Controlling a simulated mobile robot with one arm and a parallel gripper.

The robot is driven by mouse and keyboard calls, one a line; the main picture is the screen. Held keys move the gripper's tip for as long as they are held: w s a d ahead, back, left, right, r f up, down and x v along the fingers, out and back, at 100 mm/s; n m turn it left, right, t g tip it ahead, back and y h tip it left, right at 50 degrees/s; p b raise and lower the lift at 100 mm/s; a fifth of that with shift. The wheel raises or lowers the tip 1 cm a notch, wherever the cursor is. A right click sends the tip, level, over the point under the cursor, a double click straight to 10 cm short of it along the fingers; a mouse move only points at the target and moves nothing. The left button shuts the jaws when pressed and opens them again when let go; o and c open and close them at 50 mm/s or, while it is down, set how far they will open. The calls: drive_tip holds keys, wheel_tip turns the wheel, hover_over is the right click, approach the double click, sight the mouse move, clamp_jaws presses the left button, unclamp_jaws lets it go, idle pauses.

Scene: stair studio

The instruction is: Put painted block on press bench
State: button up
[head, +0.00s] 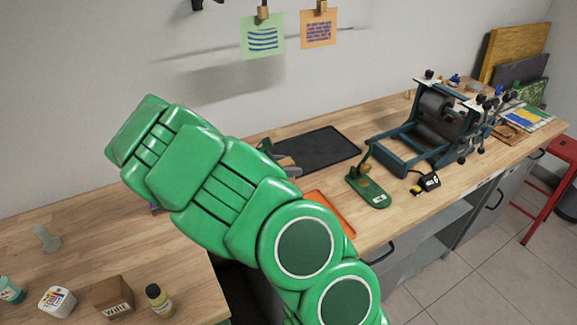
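The press bench (400,115) is the long wooden worktop along the wall, with a blue-framed roller press (432,125) at its right part. I cannot make out a painted block with certainty; my green arm covers the middle of the view and part of the worktops. My gripper cannot be made out; the arm's near links hide what lies behind them. A small grey and brown item (288,166) shows just past the arm's edge, and I cannot tell what it is.
A black tray (318,148), an orange tray (328,208) and a green stand tool (368,190) lie on the bench. A brown box (113,297), a white jar (57,301) and bottles (159,300) stand on the left worktop. A red stool (562,165) stands right.

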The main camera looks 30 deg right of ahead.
drive_tip(key=shift+o, duration=0.9)
drive_tip(key=shift+r, duration=0.1)
drive_tip(key=v, duration=1.2)
